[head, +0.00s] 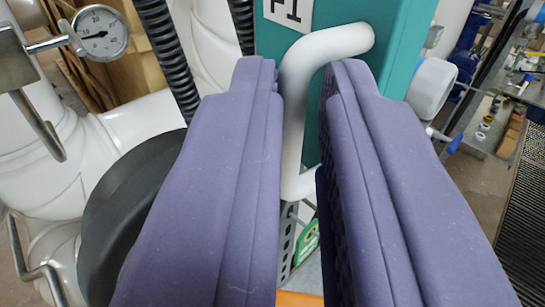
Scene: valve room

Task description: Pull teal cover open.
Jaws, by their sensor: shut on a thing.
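The teal cover (395,50) stands at the top middle of the head view, with part of a white label (287,12) on it. A white bar handle (335,42) sticks out from the cover and bends down between my fingers. My gripper (305,80), with two purple fingers, is shut on the upright part of this handle. The fingers hide much of the cover's lower part and some of the handle.
White pipes (110,130), a round dial gauge (100,32) and black corrugated hoses (165,50) are at the left. A dark round part (115,200) lies beside the left finger. A shelf with small items (490,125) is at the right.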

